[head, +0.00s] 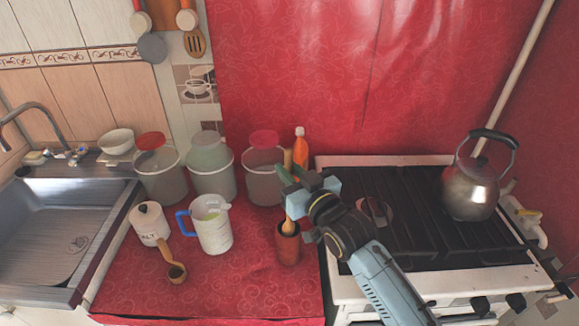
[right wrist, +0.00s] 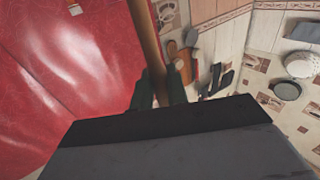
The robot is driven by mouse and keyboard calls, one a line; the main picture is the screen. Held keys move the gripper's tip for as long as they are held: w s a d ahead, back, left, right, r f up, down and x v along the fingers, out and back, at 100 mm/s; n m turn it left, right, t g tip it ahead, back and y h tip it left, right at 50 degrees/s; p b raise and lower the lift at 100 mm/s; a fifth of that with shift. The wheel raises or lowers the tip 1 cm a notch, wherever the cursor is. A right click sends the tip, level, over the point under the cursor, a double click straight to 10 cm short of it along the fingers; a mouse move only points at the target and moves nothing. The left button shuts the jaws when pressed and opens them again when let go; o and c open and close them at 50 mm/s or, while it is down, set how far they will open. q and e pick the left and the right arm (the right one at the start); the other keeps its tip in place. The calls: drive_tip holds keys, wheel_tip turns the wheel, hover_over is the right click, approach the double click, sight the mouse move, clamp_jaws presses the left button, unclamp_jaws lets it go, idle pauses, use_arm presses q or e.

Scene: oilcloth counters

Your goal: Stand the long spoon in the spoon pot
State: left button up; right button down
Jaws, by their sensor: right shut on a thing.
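My right gripper (head: 291,178) is above the red counter, near the stove's left edge, shut on the long wooden spoon. The spoon (head: 289,223) stands about upright below the gripper, and its lower end overlaps the mouth of the spoon pot. I cannot tell how deep it is inside. The spoon pot (head: 287,249) is a small brown cylinder standing on the counter. In the right wrist view the spoon's handle (right wrist: 146,45) runs up from between the dark fingers. My left gripper is not in view.
A white jug (head: 212,232) with a blue handle, a white lidded canister (head: 150,224) and a wooden scoop (head: 175,272) stand or lie left of the pot. Several lidded jars and an orange bottle (head: 300,147) line the back. The stove (head: 410,210) with a kettle (head: 470,190) is on the right.

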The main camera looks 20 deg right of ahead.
drive_tip(key=shift+f+b, duration=1.2)
drive_tip(key=shift+f, duration=1.2)
drive_tip(key=c, duration=1.3)
unclamp_jaws()
drive_tip(key=shift+s, duration=0.1)
drive_tip(key=v, duration=1.3)
